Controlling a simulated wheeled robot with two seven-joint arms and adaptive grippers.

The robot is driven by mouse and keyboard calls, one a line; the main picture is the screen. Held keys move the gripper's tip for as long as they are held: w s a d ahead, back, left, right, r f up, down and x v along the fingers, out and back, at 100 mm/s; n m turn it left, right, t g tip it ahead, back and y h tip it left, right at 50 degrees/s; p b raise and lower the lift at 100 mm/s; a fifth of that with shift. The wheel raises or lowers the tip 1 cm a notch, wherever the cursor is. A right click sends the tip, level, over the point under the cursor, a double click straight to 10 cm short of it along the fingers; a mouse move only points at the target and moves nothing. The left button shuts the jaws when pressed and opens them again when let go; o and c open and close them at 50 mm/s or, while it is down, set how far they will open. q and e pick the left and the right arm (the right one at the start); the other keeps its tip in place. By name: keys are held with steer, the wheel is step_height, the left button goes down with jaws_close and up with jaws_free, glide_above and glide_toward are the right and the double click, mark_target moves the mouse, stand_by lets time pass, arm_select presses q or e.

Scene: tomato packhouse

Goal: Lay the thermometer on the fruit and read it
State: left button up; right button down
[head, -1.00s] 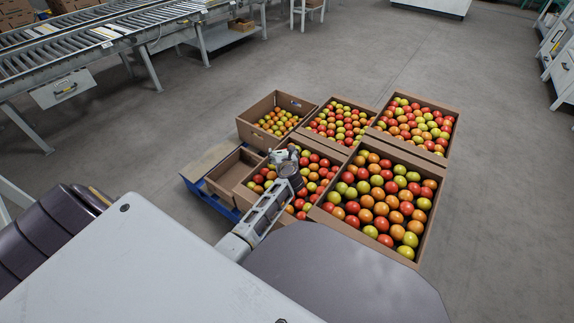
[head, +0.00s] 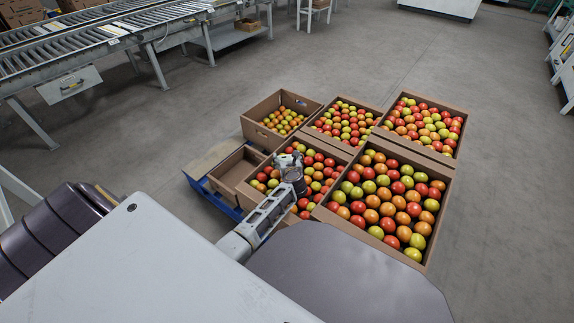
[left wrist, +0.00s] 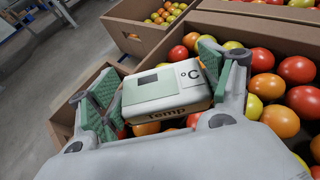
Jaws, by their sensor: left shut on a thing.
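The thermometer (left wrist: 165,92) is a pale box with green panels, a small dark display, a "°C" mark and "Temp" on its near side. No reading can be made out on the display. In the left wrist view my left gripper (left wrist: 163,90) is shut on it, with green finger pads at both ends. In the head view my left gripper (head: 288,163) is over the front middle crate (head: 243,197) of red, orange and yellow-green tomatoes (left wrist: 281,120). Whether the thermometer touches the fruit cannot be told. My right gripper is not in view.
A fuller tomato crate (head: 437,215) stands to the right, with several more behind. An empty-looking cardboard box (head: 232,170) is on the left, by a blue pallet (head: 212,196). A roller conveyor (head: 120,38) runs across the upper left. The grey floor around is clear.

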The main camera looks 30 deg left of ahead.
arm_select(q)
steer(key=shift+f+b, duration=0.9)
steer(key=shift+f, duration=0.8)
steer(key=o, duration=1.1)
steer(key=shift+f, duration=0.1)
steer(key=shift+s+d+r, duration=0.15)
steer(key=shift+s+r, duration=0.05)
steer(key=shift+p+v, duration=0.7)
steer(key=shift+v, duration=0.25)
steer(key=p+v, duration=0.1)
steer(key=v, duration=0.2)
steer(key=shift+s+r, duration=0.1)
steer(key=shift+p+v, duration=0.6)
steer(key=shift+v, duration=0.35)
